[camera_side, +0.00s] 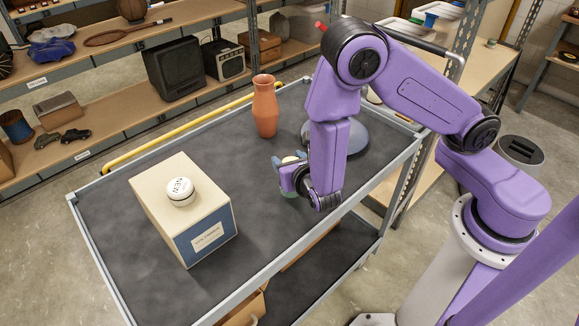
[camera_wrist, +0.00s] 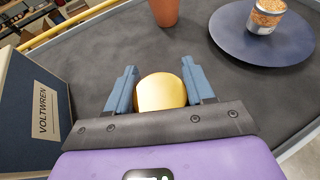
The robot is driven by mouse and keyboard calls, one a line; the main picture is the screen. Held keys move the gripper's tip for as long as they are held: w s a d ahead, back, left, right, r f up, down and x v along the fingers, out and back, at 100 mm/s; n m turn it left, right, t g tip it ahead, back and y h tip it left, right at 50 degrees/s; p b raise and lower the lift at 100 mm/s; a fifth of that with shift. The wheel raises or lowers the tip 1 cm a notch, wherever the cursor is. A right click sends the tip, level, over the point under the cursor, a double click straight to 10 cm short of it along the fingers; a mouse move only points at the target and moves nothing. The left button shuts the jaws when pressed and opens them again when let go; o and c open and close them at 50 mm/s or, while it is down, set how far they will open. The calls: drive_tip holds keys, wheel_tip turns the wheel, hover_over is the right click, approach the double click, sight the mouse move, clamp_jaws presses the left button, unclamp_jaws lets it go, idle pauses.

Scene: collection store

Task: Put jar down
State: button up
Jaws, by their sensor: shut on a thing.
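My gripper (camera_side: 290,176) is low over the dark top of the cart, between the box and the round blue plate. In the wrist view my gripper (camera_wrist: 160,88) is shut on a rounded yellow thing (camera_wrist: 160,92). A small clear jar (camera_wrist: 265,17) with orange contents stands upright on the blue plate (camera_wrist: 232,38); my arm hides that jar in the side view.
A cream and blue box (camera_side: 160,215) stands left of my gripper, with a white round lettered thing (camera_side: 180,192) on top. A terracotta vase (camera_side: 265,107) stands behind my gripper. The cart top (camera_side: 110,195) has bare room around these and a raised rim.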

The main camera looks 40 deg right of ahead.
drive_tip(key=shift+f, duration=1)
drive_tip(key=o, duration=1.1)
drive_tip(key=shift+f, duration=0.1)
drive_tip(key=shift+o, duration=0.2)
